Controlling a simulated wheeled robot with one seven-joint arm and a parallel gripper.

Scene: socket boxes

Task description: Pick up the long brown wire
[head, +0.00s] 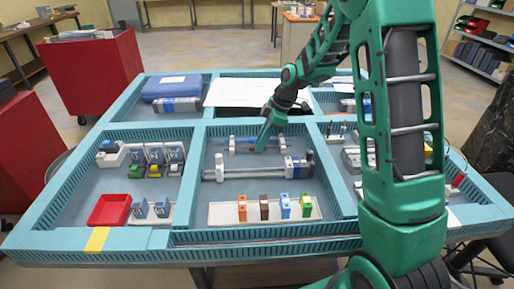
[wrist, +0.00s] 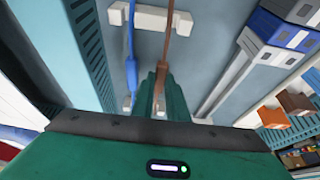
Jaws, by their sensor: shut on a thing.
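The long brown wire (wrist: 176,38) runs down the wrist view from a white holder (wrist: 150,17) to between the fingertips of my gripper (wrist: 155,92). My gripper is shut on it. The fingers hide part of the wire and its near end. A blue wire (wrist: 130,62) lies just left of it, beside the green fingers. In the head view, my gripper (head: 260,147) is low over the middle compartment of the teal tray. The brown wire is small there and partly covered by the fingers. Whether it is clear of its holders is not certain.
A rail with a blue-grey block (head: 292,167) lies in front of my gripper. Nearer stands a white strip with brown, orange, blue and green pieces (head: 264,208). Teal dividers (head: 192,165) bound the compartment. A white sheet (head: 235,93) lies behind.

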